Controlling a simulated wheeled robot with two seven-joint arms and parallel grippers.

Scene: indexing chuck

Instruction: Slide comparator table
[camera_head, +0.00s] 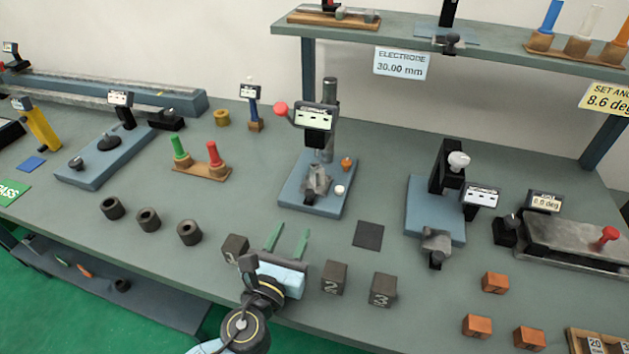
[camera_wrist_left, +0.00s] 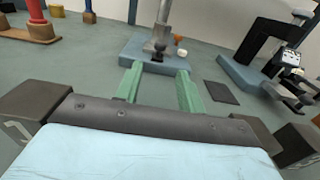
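A comparator-like stand (camera_head: 328,140) with a blue base (camera_head: 300,195), a small display and a red-ball lever stands mid-bench. A small grey metal table or slide piece (camera_head: 316,180) sits on its base, with an orange knob and a white knob beside it. My left gripper (camera_head: 287,238) is open and empty, in front of this base, its green fingers pointing toward it. In the left wrist view the fingers (camera_wrist_left: 159,80) are apart, and the blue base (camera_wrist_left: 140,48) lies beyond them without visible contact. My right gripper is not in view.
Dark numbered cubes (camera_head: 334,278) flank my left gripper at the bench's front edge. A dark square pad (camera_head: 369,235) lies to the right. Another blue-based fixture (camera_head: 425,205) stands further right. Dark rings (camera_head: 149,219) lie at left, and copper cubes (camera_head: 495,283) at right.

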